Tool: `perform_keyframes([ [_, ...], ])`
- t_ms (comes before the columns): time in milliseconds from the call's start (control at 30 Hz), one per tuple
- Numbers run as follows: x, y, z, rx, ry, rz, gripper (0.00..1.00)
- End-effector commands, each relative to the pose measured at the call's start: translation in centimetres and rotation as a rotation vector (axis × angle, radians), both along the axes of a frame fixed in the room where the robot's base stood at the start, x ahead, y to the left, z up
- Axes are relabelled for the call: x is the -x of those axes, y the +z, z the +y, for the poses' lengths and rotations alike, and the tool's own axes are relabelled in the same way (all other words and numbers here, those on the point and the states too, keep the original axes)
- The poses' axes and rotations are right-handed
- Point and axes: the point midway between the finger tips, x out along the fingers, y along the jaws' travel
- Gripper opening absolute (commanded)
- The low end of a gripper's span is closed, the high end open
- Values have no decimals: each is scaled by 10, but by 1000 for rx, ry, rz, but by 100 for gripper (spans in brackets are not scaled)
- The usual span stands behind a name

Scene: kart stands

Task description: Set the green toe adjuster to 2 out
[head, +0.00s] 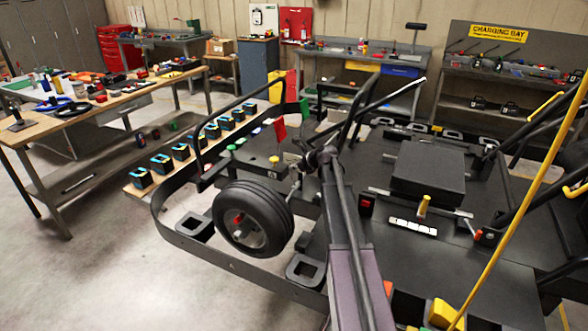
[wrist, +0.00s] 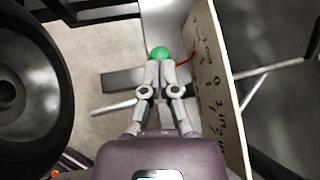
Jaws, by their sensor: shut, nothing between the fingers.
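In the wrist view, the green knob (wrist: 160,53) of the toe adjuster shows as a round ball just beyond my fingertips. My gripper (wrist: 160,68) is shut with nothing between its fingers. Its tips overlap the knob's near edge in the picture; I cannot tell whether they touch it. A pale upright plate (wrist: 218,90) with dark marks stands just right of the fingers; its writing is too small and slanted to read. The adjuster's setting cannot be read. In the head view I cannot make out this knob for certain.
A black tyre (wrist: 30,80) is close on the left in the wrist view; a kart wheel (head: 253,218) also shows in the head view. A pale rod (wrist: 110,108) and a dark bar (wrist: 125,80) lie near the fingers. A yellow pole (head: 520,190) rises at the right.

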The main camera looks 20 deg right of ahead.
Motion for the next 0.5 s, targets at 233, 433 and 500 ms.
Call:
perform_keyframes([
  [233,-7,-5,4,0,0,0,0],
  [433,-11,-6,6,0,0,0,0],
  [500,-10,-6,6,0,0,0,0],
])
